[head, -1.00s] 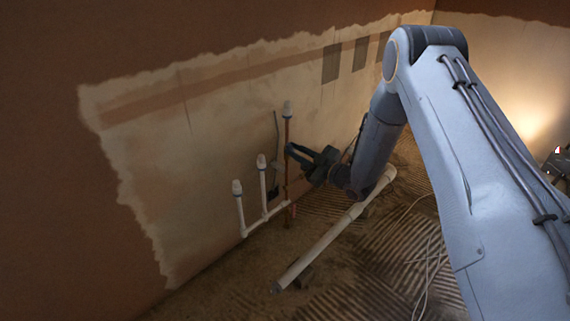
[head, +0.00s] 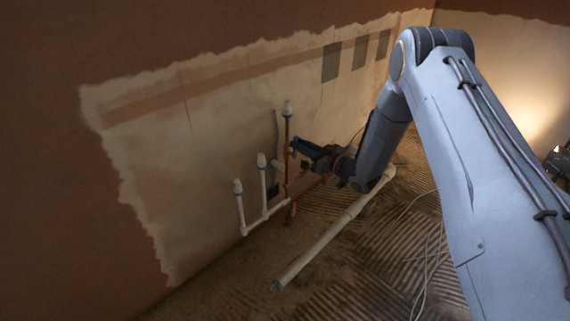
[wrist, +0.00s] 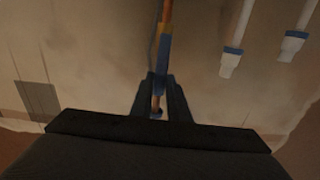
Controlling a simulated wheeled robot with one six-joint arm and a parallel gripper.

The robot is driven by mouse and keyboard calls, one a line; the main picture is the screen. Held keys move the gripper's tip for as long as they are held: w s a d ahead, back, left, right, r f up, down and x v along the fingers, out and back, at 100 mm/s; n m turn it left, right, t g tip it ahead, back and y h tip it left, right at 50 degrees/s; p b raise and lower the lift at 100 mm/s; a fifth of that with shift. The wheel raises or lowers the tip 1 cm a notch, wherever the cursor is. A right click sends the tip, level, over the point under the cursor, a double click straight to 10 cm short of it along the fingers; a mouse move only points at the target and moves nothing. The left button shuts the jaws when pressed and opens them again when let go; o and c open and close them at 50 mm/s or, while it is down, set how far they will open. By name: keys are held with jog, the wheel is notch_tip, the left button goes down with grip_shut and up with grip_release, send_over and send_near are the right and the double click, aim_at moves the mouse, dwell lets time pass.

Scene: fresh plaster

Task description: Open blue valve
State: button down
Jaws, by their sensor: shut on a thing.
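The blue valve (wrist: 160,84) is a small blue part on a thin copper pipe (wrist: 167,12) that runs down from the top of the wrist view. The same copper pipe (head: 287,150) stands upright against the wall in the head view. My gripper (wrist: 160,92) has one dark finger on each side of the blue part and is shut on it. In the head view my gripper (head: 294,146) meets the copper pipe below its white cap. The valve itself is too small and dark to make out there.
White capped pipes (head: 240,205) rise left of the copper pipe; they show at the right in the wrist view (wrist: 235,42). A long white pipe (head: 325,240) lies on the ridged floor. Cables (head: 430,260) lie on the floor to the right.

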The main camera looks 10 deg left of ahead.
jog(key=c, duration=1.8)
grip_release()
jog(key=shift+w+d+r, duration=0.1)
jog(key=shift+w+d, duration=0.05)
jog(key=shift+d, duration=0.1)
jog(key=shift+o, duration=0.2)
jog(key=shift+a, duration=0.15)
jog(key=p+v, duration=0.5)
jog(key=v, duration=0.7)
jog(key=shift+a, duration=0.1)
